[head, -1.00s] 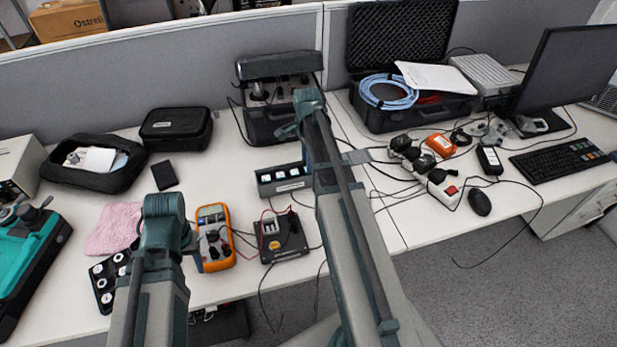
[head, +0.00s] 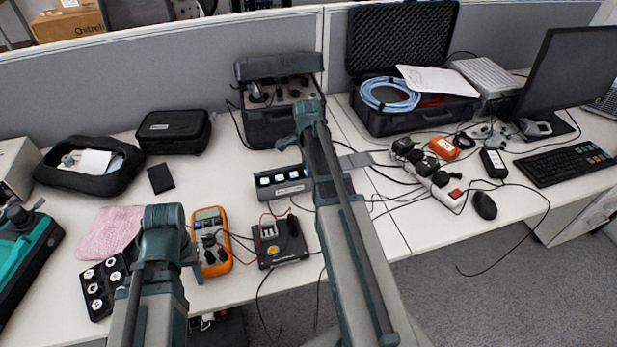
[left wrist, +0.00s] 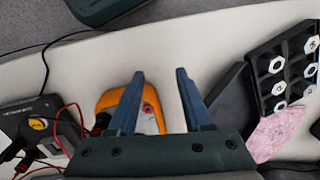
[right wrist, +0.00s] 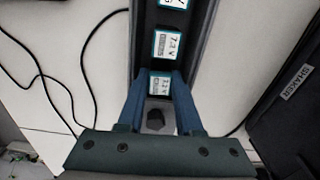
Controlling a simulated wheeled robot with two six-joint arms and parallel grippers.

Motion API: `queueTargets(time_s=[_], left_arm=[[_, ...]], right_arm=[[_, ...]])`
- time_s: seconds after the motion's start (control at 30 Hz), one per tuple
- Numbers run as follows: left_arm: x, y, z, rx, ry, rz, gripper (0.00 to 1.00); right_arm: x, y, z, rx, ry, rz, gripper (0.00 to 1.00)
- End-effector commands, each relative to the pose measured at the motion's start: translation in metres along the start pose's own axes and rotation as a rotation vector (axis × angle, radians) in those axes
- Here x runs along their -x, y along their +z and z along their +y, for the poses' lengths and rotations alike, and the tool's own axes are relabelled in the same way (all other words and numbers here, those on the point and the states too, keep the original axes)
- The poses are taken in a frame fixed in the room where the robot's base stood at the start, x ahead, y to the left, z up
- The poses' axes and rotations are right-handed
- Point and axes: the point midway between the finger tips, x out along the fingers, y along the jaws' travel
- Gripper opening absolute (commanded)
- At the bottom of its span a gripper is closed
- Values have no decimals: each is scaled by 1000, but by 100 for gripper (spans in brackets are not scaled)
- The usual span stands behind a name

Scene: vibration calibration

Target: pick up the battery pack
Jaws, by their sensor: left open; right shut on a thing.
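The battery packs stand in a row in a dark holder (head: 285,191) in the middle of the desk, with pale labels on top. In the right wrist view several labels show, and the nearest battery pack (right wrist: 160,83) reads 7.2 V. My right gripper (right wrist: 162,77) is shut on this nearest pack, one finger on each side, at the holder. In the head view my right arm hides the fingers. My left gripper (left wrist: 160,76) is open and empty, above the desk by the orange multimeter (head: 211,243). The multimeter also shows partly behind its left finger (left wrist: 110,98).
A black device with red wires (head: 280,241) sits in front of the holder. A black tray of nuts (head: 102,287) and a pink cloth (head: 108,232) lie at left. The shaker case (head: 270,125) stands behind. Loose cables (head: 385,205) cross the desk at right.

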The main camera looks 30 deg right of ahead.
Motion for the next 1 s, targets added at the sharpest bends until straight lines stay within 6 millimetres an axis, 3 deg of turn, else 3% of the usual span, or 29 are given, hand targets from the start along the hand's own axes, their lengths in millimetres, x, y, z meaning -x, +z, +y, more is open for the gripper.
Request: queueTargets(time_s=[0.33, 0.93, 1.0], left_arm=[[8, 0, -1, 0, 0, 0, 50], [77, 4, -7, 1, 0, 0, 50], [70, 4, -7, 1, 0, 0, 50]], right_arm=[[8, 3, 0, 1, 0, 0, 0], [78, 4, 0, 0, 0, 0, 0], [70, 19, -1, 5, 0, 0, 0]])
